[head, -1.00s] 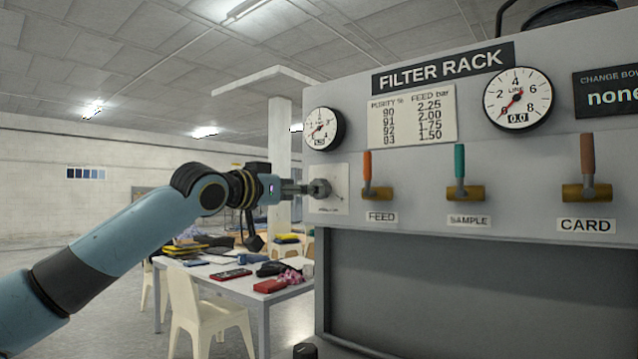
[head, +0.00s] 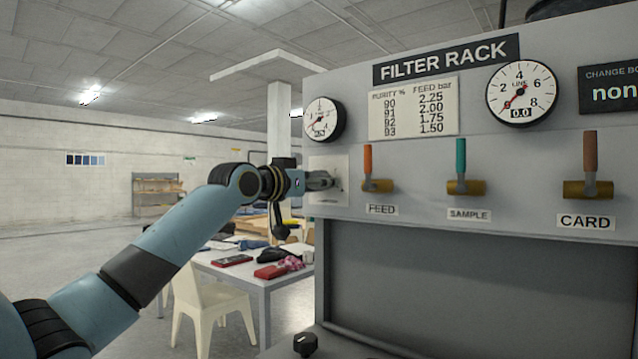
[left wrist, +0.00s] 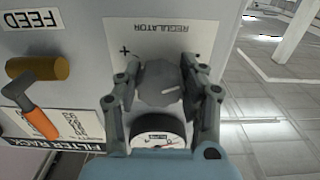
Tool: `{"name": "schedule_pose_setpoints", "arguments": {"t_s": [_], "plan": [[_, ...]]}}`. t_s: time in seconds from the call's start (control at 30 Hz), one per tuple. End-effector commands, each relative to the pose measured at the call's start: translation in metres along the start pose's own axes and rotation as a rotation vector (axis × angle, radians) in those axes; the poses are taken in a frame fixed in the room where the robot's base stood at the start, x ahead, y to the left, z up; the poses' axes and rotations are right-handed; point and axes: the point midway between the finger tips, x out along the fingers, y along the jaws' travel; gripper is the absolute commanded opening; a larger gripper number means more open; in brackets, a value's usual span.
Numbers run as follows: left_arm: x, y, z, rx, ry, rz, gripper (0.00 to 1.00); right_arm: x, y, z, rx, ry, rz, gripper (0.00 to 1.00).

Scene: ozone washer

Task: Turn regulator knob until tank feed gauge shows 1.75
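The regulator knob (left wrist: 161,84) is grey with a pale pointer mark, on a white plate marked REGULATOR with a plus sign, upside down in the left wrist view. My left gripper (left wrist: 160,78) has one finger on each side of the knob; I cannot tell whether both press on it. In the head view my left gripper (head: 318,180) is at the plate and mostly hides the knob. The small round gauge (head: 323,120) above the plate has its needle toward the lower left; its digits are too small to read. It also shows in the left wrist view (left wrist: 150,127), partly covered. My right gripper is out of view.
To the right are the FEED (head: 367,160), SAMPLE (head: 461,160) and CARD (head: 590,155) levers, all upright. A larger LINE gauge (head: 521,94) reads 0.0. A purity and feed chart (head: 413,108) hangs between the gauges. A cluttered table (head: 255,284) and a chair stand at left.

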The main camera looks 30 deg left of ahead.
Motion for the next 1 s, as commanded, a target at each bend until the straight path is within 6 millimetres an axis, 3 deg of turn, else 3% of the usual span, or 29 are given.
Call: {"name": "schedule_pose_setpoints", "arguments": {"t_s": [0.03,0.17,0.57,1.0], "plan": [[-0.0001,0.0000,0.0000,0.000,0.000,0.000,0.25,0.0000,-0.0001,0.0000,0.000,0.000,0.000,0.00],[-0.0001,0.0000,0.0000,0.000,0.000,0.000,0.08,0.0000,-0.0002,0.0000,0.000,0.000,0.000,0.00],[0.0000,-0.0004,0.0001,0.077,0.000,0.000,0.08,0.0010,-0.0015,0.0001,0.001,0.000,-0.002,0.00],[0.0000,-0.0015,0.0002,0.440,0.000,0.000,0.08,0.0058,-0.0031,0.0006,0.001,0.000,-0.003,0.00]]}}
